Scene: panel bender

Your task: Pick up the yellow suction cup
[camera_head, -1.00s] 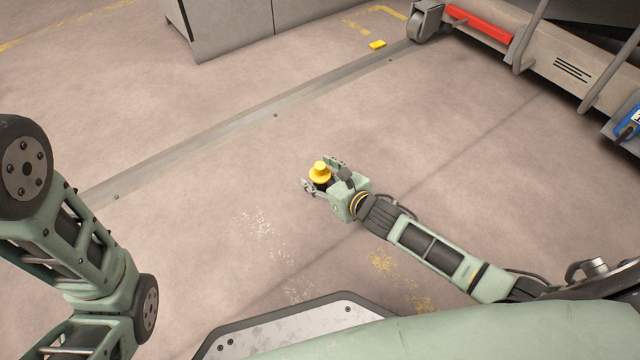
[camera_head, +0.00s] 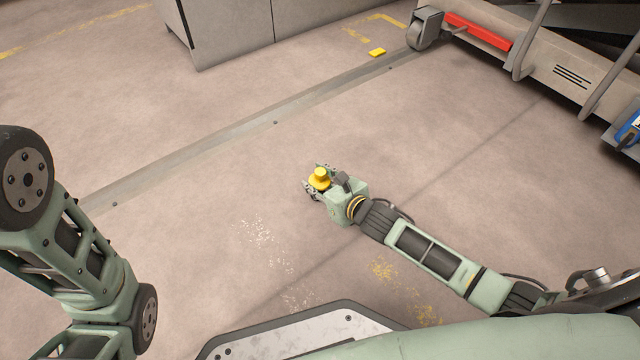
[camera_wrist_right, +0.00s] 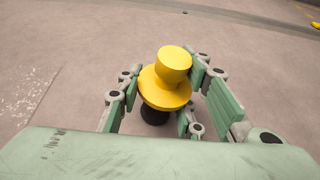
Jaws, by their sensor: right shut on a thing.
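The yellow suction cup (camera_head: 319,178) has a round yellow top with a wide flange, and a black lower part shows below it in the right wrist view (camera_wrist_right: 168,80). It stands upright between the fingers of my right gripper (camera_head: 318,184). The gripper is shut on it, with green finger pads on both sides in the right wrist view. I cannot tell whether the cup's base touches the floor. My left arm shows at the left edge of the head view, but its gripper is out of view.
A small yellow block (camera_head: 377,52) lies on the floor at the back. A grey cabinet (camera_head: 230,30) stands behind. A machine frame with a caster wheel (camera_head: 424,30) and a red bar (camera_head: 478,31) is at the upper right. The floor around the cup is clear.

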